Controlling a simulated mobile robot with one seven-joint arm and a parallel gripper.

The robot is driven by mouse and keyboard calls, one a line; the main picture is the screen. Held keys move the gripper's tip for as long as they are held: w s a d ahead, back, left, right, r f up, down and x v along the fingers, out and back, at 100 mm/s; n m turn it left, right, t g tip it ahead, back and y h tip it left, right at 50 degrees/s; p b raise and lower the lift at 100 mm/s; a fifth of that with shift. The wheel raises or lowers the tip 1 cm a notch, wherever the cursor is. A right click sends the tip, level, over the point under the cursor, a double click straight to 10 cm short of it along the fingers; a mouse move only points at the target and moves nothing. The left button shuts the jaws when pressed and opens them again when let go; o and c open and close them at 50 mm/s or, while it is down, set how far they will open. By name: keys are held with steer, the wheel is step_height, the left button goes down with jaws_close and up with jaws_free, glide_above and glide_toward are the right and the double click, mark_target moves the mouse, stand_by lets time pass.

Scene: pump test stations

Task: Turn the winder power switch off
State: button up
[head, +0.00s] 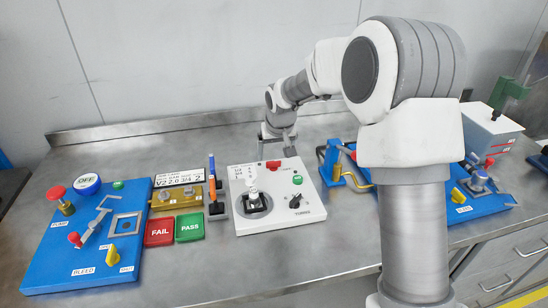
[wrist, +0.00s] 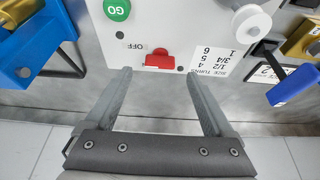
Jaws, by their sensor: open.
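The winder station is a white panel (head: 250,214) on the bench. A red rocker switch (head: 273,165) sits near its far edge; it also shows in the wrist view (wrist: 158,60), with the word OFF printed beside it. I cannot tell its rocker position for sure. My gripper (head: 279,152) is above the far edge of the panel, by the switch. In the wrist view my gripper (wrist: 159,74) is open and empty, its two fingers on either side of the red switch and apart from it.
The panel also holds a green GO button (head: 298,180), a black knob (head: 294,202) and a white winder post (head: 252,190). A blue board (head: 60,265), the FAIL (head: 159,232) and PASS (head: 189,227) blocks stand left. A blue clamp (head: 332,162) stands close on the right.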

steer(key=a+p+v, duration=0.1)
steer(key=v, duration=1.2)
steer(key=shift+d+r, duration=0.25)
steer(key=shift+d, duration=0.25)
steer(key=s+d+r+p, duration=0.1)
steer(key=s+d+r, duration=0.1)
steer(key=s, duration=0.8)
steer(key=s+d+r+m+p, duration=0.1)
steer(key=s+d, duration=0.4)
steer(key=s, duration=0.5)
steer(key=s+d+r+m+t+p, duration=0.1)
steer(key=s+d+r+p, duration=0.2)
steer(key=s, duration=0.8)
step_height(320, 180, up, 2)
steer(key=shift+d+r+h, duration=0.2)
steer(key=shift+d+h, duration=0.2)
steer(key=shift+d, duration=0.35)
